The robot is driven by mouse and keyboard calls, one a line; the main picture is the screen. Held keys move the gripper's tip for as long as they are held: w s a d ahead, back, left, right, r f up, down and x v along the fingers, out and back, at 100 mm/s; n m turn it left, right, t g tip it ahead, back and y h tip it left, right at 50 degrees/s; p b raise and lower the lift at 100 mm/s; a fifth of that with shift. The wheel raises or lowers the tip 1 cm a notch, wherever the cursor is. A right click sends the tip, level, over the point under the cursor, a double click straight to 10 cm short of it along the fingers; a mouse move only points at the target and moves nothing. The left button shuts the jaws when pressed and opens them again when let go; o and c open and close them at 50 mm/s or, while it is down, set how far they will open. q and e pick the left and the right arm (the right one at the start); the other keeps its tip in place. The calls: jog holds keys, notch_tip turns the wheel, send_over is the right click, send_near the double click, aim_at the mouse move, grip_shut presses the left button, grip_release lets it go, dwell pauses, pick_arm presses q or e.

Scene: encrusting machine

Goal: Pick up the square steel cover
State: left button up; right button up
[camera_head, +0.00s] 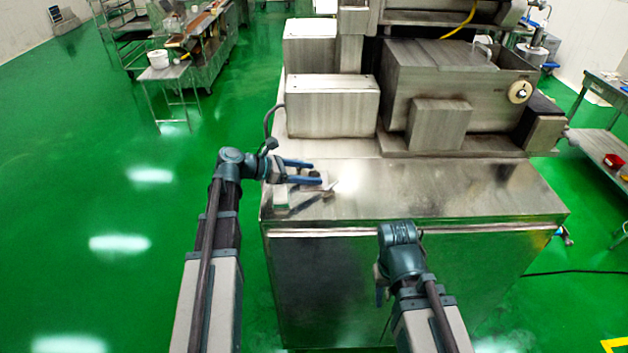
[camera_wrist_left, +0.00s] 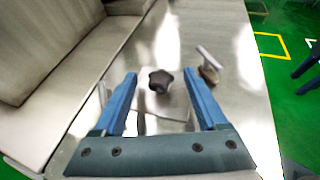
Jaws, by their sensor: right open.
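A small flat steel plate (camera_wrist_left: 165,122) with a black star-shaped knob (camera_wrist_left: 160,81) lies on the steel machine top, between my left fingers in the left wrist view. It appears to be the square steel cover; its outline is partly hidden. In the head view, my left gripper (camera_head: 314,172) is low over the left end of the machine top, open, its blue fingers apart. In the left wrist view, the open left gripper (camera_wrist_left: 159,76) has its fingertips on either side of the knob, with no contact visible. My right gripper (camera_head: 382,290) is at the machine's front, mostly hidden.
A small T-shaped metal piece (camera_wrist_left: 208,60) stands right of the knob. Steel housings (camera_head: 333,108) and a hopper (camera_head: 440,75) rise behind the bare machine top (camera_head: 460,190). Green floor (camera_head: 110,190) is clear on the left.

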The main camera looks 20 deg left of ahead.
pick_arm(q)
grip_shut()
jog(key=shift+r, duration=0.1)
dwell(0.3)
notch_tip(320, 180, up, 10)
jog(key=p, duration=1)
